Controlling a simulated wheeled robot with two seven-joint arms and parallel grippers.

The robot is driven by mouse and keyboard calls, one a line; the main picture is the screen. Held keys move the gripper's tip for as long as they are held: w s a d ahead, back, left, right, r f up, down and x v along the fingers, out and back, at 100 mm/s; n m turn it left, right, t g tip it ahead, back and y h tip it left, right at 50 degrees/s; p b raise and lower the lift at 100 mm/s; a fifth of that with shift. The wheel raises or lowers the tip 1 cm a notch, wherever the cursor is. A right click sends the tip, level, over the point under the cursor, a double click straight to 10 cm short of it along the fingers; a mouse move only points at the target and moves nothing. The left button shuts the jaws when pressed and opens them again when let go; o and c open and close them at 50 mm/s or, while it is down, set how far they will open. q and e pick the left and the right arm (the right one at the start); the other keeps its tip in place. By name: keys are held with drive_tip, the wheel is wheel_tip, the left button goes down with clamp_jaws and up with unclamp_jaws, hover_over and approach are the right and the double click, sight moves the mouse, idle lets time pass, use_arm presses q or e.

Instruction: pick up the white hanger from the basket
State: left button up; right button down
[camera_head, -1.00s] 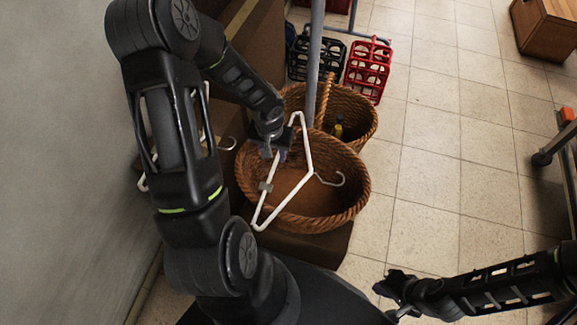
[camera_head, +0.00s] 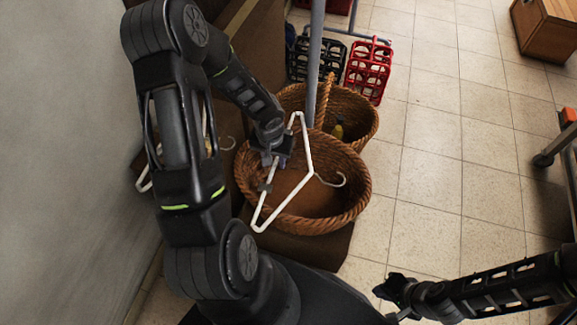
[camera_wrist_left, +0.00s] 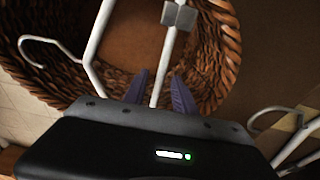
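The white hanger (camera_head: 309,157) lies tilted across the near wicker basket (camera_head: 360,190), its hook over the right side of the basket. A small grey clip sits on its long bar. My left gripper (camera_head: 272,160) is at the basket's upper left, at this long bar. In the left wrist view my left gripper's two purple fingers (camera_wrist_left: 160,92) are apart, one on each side of the white hanger's bar (camera_wrist_left: 166,66), with gaps showing. Its fingertips are mostly hidden in the head view. My right gripper (camera_head: 390,288) is at the lower right, over the floor, away from the basket; its fingers are unclear.
A second wicker basket (camera_head: 370,118) with a yellow item stands behind, by a grey pole (camera_head: 315,60). Red (camera_head: 368,70) and dark bottle crates stand further back. Another white hanger (camera_head: 225,143) is left of the basket, partly behind my arm.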

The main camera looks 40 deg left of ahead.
use_arm(q)
clamp_jaws()
drive_tip(key=shift+r, duration=0.2)
use_arm(e)
drive_tip(key=shift+r, duration=0.15)
idle(0.4)
